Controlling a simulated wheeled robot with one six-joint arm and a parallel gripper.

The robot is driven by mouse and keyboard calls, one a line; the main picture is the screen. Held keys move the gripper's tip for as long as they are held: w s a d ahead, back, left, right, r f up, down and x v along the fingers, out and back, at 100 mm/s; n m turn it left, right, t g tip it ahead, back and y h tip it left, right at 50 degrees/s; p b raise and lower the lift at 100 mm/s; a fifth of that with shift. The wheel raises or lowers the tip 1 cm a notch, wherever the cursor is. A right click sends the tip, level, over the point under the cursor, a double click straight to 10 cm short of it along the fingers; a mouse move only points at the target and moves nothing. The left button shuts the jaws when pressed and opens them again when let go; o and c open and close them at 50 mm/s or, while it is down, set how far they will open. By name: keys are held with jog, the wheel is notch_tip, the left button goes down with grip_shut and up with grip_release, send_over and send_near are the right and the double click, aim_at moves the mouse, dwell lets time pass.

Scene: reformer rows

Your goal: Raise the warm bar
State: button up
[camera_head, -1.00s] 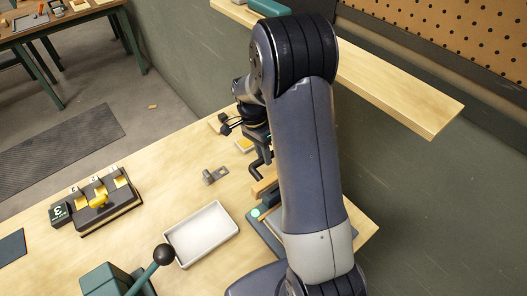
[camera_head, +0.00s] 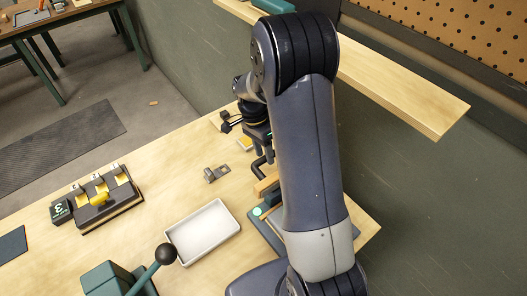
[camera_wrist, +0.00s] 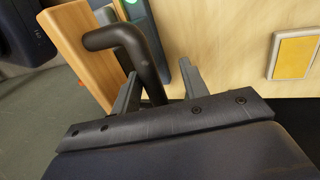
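A dark bent bar handle (camera_wrist: 146,62) is fixed beside a pale wooden block (camera_wrist: 82,50) in the wrist view. In the head view the handle (camera_head: 259,166) and the block (camera_head: 267,186) stand at the back of the bench, partly behind my arm. My gripper (camera_wrist: 159,86) is open, one finger on either side of the handle's long part. I cannot tell whether either finger touches it. In the head view my gripper (camera_head: 264,147) shows just above the handle. I cannot tell which part is the warm bar.
A yellow pad in a pale frame (camera_wrist: 295,54) lies right of the gripper. The bench also holds a small grey bracket (camera_head: 215,174), a white tray (camera_head: 203,233), a numbered lever box (camera_head: 108,206) and a ball-topped lever (camera_head: 165,254). A wooden shelf (camera_head: 400,92) overhangs at right.

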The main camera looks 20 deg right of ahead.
jog(key=b+v, duration=0.2)
jog(key=v, duration=0.9)
jog(key=shift+f, duration=0.15)
jog(key=x, duration=0.3)
jog(key=p+x, duration=0.1)
jog(key=x, duration=0.3)
jog(key=p+x, duration=0.1)
jog(key=x, duration=0.2)
jog(key=shift+s+d+f, duration=0.15)
jog(key=shift+s+d, duration=0.05)
jog(key=shift+s, duration=0.3)
jog(key=shift+w, duration=0.1)
